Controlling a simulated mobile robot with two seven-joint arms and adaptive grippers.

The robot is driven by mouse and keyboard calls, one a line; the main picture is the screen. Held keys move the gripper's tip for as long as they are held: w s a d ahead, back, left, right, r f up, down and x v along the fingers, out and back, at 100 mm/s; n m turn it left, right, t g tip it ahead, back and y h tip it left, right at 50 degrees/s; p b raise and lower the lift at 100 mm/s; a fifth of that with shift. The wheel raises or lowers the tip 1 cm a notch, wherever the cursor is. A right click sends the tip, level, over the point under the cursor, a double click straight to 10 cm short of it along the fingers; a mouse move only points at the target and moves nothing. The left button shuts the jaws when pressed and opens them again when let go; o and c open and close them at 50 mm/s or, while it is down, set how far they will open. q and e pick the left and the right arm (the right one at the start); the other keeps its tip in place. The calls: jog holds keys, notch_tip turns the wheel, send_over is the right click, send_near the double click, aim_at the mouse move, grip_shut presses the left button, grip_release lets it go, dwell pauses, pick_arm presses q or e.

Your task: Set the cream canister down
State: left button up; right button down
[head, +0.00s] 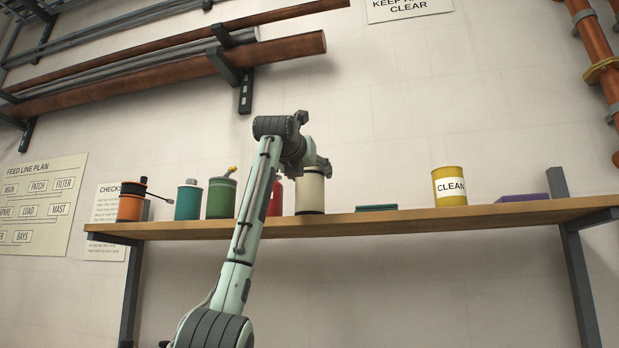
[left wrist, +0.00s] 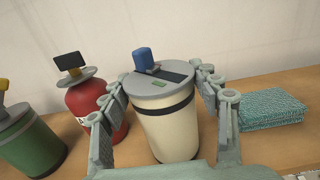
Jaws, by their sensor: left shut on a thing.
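The cream canister (head: 309,195) is upright at the shelf, right of the red canister. In the left wrist view the cream canister (left wrist: 168,124) has a grey lid with a blue knob and a dark band. My left gripper (head: 312,166) reaches it from the front. In the left wrist view the fingers of my left gripper (left wrist: 160,84) stand on both sides of the canister, shut on it. Its base looks level with the shelf top (head: 340,223); I cannot tell whether it touches. My right gripper is not in view.
The red canister (left wrist: 93,108) stands close on the left, with a green canister (head: 221,198), a teal one (head: 188,201) and an orange one (head: 131,206) beyond. A teal textured block (left wrist: 270,108) lies right. Farther right are a yellow CLEAN canister (head: 449,187) and a purple block (head: 523,198).

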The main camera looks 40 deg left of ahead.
pick_arm(q)
jog(key=shift+s+d+r, duration=0.1)
jog(key=shift+s+r, duration=0.05)
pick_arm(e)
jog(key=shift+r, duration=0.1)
pick_arm(q)
jog(key=o, duration=1.6)
jog(key=shift+f, duration=0.2)
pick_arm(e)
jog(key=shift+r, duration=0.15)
pick_arm(q)
jog(key=shift+r, duration=0.15)
jog(key=shift+s+d, duration=0.15)
jog(key=shift+s, duration=0.15)
jog(key=b+v, duration=0.2)
jog(key=v, duration=0.9)
jog(key=shift+s, duration=0.15)
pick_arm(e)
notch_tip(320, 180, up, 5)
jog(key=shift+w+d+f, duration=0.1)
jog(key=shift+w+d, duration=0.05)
